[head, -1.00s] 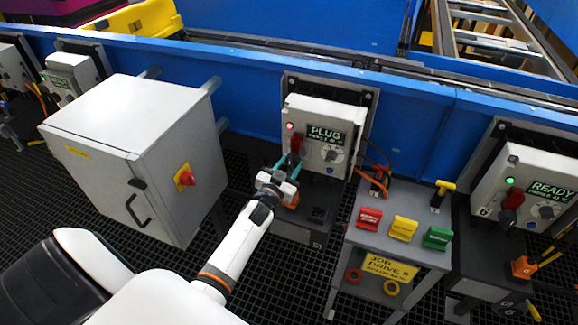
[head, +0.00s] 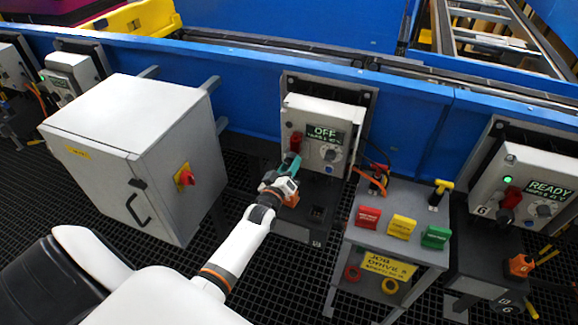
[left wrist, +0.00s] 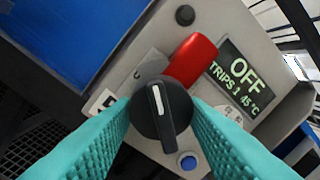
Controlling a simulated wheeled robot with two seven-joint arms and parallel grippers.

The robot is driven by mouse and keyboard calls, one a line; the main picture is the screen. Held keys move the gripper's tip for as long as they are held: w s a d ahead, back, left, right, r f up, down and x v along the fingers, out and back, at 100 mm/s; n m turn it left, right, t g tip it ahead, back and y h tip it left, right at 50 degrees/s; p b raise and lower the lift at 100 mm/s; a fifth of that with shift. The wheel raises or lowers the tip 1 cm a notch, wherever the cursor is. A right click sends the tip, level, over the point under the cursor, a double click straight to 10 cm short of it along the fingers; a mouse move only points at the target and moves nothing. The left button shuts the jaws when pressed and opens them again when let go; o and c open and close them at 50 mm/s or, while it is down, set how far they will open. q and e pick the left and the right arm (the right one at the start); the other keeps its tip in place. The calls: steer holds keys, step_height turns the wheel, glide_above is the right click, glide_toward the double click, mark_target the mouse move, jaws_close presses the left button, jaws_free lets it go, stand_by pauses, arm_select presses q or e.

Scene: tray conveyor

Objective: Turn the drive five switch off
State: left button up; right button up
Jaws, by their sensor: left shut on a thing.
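The drive box (head: 318,114) in the middle of the head view is grey, with a lit display (head: 322,132) reading OFF. The left wrist view shows its black rotary switch (left wrist: 161,112), whose white line points nearly up in the picture. A red piece (left wrist: 192,60) sits beside the switch, and the display (left wrist: 243,84) reads OFF with a trips line. My left gripper (head: 291,160) has teal fingers shut on the switch, one on each side. In the head view the gripper hides the switch. My right gripper is not in view.
A grey cabinet (head: 110,115) stands left of my arm. A small stand (head: 383,215) with red, yellow and green blocks is to the right. Another drive box (head: 528,175), reading READY with a green lamp, is at far right. A blue conveyor wall (head: 240,90) runs behind.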

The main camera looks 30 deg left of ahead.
arm_select(q)
steer(key=n, duration=0.4)
steer(key=shift+d+n+b, duration=0.1)
steer(key=shift+n+b, duration=0.2)
steer(key=shift+b, duration=0.05)
steer(key=shift+n+y+b, duration=0.3)
steer(key=shift+n, duration=1.2)
steer(key=o, duration=1)
steer(key=v, duration=1.2)
steer(key=shift+d+b, duration=0.1)
steer(key=shift+b, duration=0.2)
